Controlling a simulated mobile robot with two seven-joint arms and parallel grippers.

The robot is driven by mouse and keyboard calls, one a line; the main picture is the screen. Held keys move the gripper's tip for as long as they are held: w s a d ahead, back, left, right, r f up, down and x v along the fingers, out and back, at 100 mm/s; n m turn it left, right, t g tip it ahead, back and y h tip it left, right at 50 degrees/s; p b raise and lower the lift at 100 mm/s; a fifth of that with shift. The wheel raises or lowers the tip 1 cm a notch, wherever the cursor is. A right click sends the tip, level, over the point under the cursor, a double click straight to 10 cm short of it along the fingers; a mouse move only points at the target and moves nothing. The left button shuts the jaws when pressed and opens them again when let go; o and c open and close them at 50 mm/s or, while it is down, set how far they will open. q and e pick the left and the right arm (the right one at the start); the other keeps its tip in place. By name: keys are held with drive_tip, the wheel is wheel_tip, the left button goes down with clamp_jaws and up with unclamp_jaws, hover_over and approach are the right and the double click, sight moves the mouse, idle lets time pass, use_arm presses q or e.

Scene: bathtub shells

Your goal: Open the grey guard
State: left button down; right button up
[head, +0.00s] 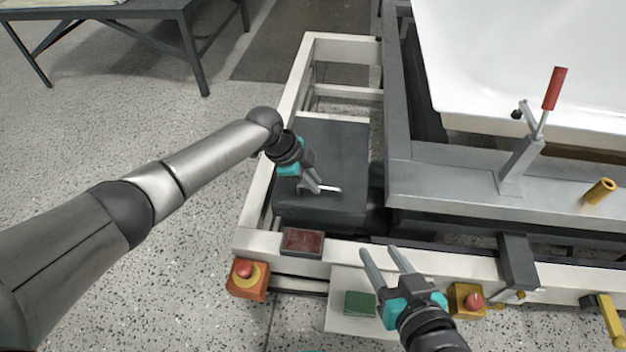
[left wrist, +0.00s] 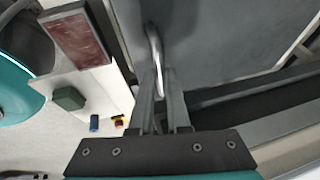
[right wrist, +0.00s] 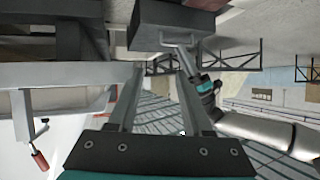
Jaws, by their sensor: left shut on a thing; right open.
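The grey guard (head: 325,150) is a dark grey box-like cover inside the white frame, left of the bathtub mould. It looks closed, with its top flat. A light metal handle (head: 330,189) is on its top near the front; in the left wrist view the handle (left wrist: 155,45) runs between the fingers. My left gripper (head: 318,187) is shut on this handle. The guard (right wrist: 160,30) and my left arm also show in the right wrist view. My right gripper (head: 386,257) is open and empty, in front of the frame above the white panel.
The white frame (head: 295,85) surrounds the guard. A red-handled clamp (head: 553,90) stands right, beside the white tub (head: 530,60).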

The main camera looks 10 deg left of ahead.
idle(0.4)
use_arm(q)
drive_tip(key=shift+w+r+p, duration=0.15)
drive_tip(key=shift+r+p, duration=0.25)
drive_tip(key=shift+r, duration=0.2)
use_arm(e)
drive_tip(key=s+d+g+h+p, duration=0.3)
drive_tip(key=s+d+g+h, duration=0.1)
drive_tip(key=s+d+g, duration=0.3)
use_arm(q)
drive_tip(key=w+r, duration=0.4)
drive_tip(key=r, duration=0.3)
drive_tip(key=w+r+b, duration=0.1)
drive_tip(key=w+r, duration=0.4)
drive_tip(key=r, duration=0.3)
drive_tip(key=shift+a, duration=0.15)
use_arm(e)
drive_tip(key=shift+w+a+f+t+y, duration=0.1)
drive_tip(key=shift+w+a+t+y, duration=0.2)
drive_tip(key=shift+w+t, duration=0.25)
drive_tip(key=shift+w+a+f+t+y, duration=0.15)
drive_tip(key=shift+w+a+t, duration=0.15)
drive_tip(key=shift+w, duration=0.4)
drive_tip(key=shift+w+a+f+t+y, duration=0.1)
drive_tip(key=shift+w+a+t+y, duration=0.2)
drive_tip(key=shift+w+t, duration=0.25)
drive_tip(key=shift+w, duration=0.15)
